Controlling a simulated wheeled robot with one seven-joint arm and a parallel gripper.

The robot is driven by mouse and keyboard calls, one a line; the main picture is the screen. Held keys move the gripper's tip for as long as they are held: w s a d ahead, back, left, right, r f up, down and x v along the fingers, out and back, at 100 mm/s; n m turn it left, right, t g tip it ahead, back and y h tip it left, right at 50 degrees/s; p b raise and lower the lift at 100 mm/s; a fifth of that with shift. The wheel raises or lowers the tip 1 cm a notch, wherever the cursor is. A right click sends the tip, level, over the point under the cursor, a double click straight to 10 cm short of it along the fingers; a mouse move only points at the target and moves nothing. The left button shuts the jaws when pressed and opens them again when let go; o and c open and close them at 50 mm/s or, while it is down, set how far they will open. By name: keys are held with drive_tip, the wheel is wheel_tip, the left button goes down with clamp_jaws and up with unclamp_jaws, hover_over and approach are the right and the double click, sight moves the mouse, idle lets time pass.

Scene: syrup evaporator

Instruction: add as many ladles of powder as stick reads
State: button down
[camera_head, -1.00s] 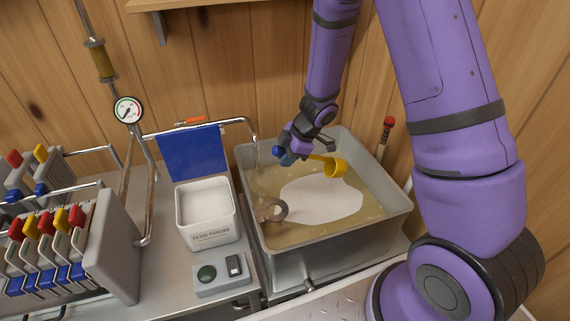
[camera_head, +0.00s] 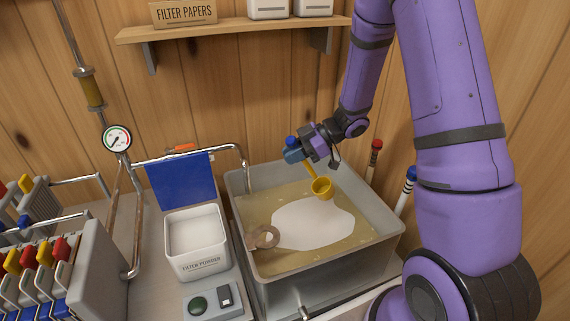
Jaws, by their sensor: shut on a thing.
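My gripper (camera_head: 303,151) is shut on the handle of a yellow ladle (camera_head: 322,188) and holds it above the grey tank (camera_head: 392,221). The ladle's bowl hangs low and looks empty inside. The tank holds amber syrup (camera_head: 280,203) with a large white patch of powder (camera_head: 310,222) on it. The filter powder bin (camera_head: 200,253) stands left of the tank, with white powder inside and its blue lid (camera_head: 180,181) raised. A stick with a red top (camera_head: 376,146) and one with a blue top (camera_head: 410,174) stand at the right; I cannot read them.
A filter press (camera_head: 50,270) with coloured handles is at left. A pressure gauge (camera_head: 117,138) and bent pipe stand behind the bin. A switch box (camera_head: 212,300) sits in front of it. A shelf (camera_head: 230,28) holds containers.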

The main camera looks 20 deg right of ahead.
drive_tip(key=d+r+y, duration=0.5)
drive_tip(key=shift+d+m+t+y, duration=0.3)
drive_tip(key=shift+d+m+t, duration=0.1)
drive_tip(key=shift+s+r, duration=0.1)
idle(1.4)
